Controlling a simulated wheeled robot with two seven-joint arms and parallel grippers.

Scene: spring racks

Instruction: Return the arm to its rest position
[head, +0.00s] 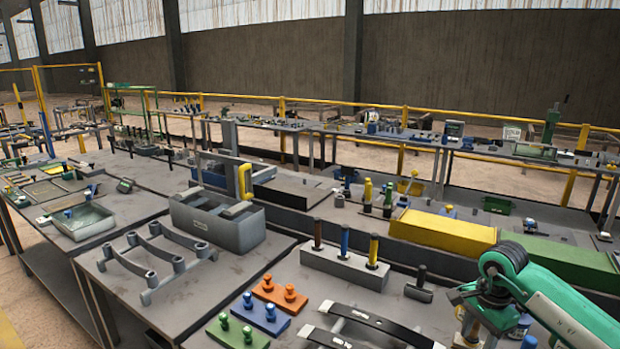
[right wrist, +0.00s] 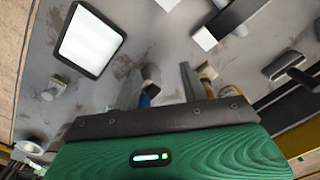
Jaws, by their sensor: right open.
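My right arm comes in at the lower right of the head view, green with dark joints, over the front table's right side. Its gripper cannot be made out in the head view. In the right wrist view my right gripper (right wrist: 160,78) shows two grey fingers standing apart on a dark palm, with nothing seen held between them. A blue peg and a yellow-brown peg show near the fingers; whether they touch cannot be told. My left arm and gripper are not in view.
The front table holds a grey block (head: 345,269) with several coloured pegs, orange (head: 280,295), blue (head: 263,314) and green (head: 238,333) plates with knobs, and dark bars (head: 375,325). A grey bin (head: 218,220) stands left. Yellow (head: 443,233) and green (head: 560,258) boxes stand behind.

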